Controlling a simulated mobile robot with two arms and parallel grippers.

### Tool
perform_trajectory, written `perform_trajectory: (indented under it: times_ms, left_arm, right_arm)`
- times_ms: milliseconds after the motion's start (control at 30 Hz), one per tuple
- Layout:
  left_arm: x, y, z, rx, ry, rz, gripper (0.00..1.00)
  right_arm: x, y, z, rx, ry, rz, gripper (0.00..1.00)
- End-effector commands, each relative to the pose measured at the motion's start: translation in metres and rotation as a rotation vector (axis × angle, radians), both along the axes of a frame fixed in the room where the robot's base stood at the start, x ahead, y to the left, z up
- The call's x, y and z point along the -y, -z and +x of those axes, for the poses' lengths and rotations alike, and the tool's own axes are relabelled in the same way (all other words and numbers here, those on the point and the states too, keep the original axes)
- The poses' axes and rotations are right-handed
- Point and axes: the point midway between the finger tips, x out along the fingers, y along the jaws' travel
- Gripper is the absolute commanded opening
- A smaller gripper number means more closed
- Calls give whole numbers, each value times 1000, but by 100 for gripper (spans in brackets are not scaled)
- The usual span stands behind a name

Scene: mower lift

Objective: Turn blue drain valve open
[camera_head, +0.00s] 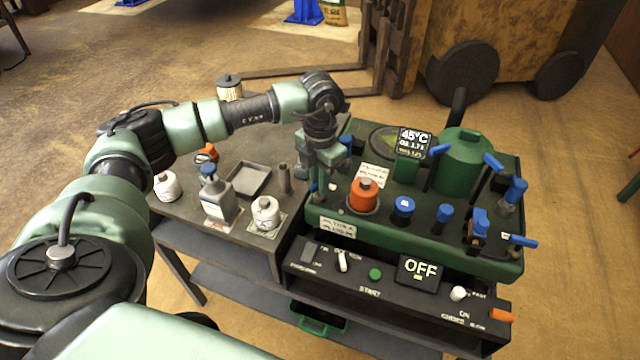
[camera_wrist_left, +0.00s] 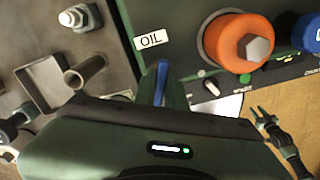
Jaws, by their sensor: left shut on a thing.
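The blue drain valve handle (camera_wrist_left: 162,72) stands upright beside the OIL label in the left wrist view. It is at the left end of the green machine top (camera_head: 340,212). My left gripper (camera_head: 315,186) reaches down over that end and is shut on the blue handle. The fingers and wrist hide most of the valve in the head view. My right gripper (camera_wrist_left: 263,116) shows small at the right of the left wrist view, with its fingertips apart and nothing seen between them.
An orange cap (camera_head: 363,194) and several blue knobs and levers stand close right of my left gripper. The grey side table (camera_head: 170,213) holds white bottles, a blue-capped bottle (camera_head: 213,195) and a square tray (camera_head: 250,180). The panel below has an OFF display (camera_head: 420,270).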

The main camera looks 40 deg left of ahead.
Motion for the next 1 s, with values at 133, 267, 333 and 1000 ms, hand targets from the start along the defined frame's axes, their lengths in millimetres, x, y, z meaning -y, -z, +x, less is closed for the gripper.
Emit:
perform_trajectory:
  times_ms: [133, 267, 333, 1000]
  left_arm:
    - [0, 0, 1, 4, -131, -1, 0]
    - [0, -1, 1, 5, -235, -1, 0]
    - [0, -1, 1, 5, -283, -1, 0]
    - [-1, -2, 2, 7, -471, -1, 0]
  right_arm:
    - [0, 4, 0, 0, 0, 0, 34]
    - [0, 6, 0, 0, 0, 0, 34]
    - [0, 7, 0, 0, 0, 0, 34]
    - [-1, 10, 0, 0, 1, 1, 34]
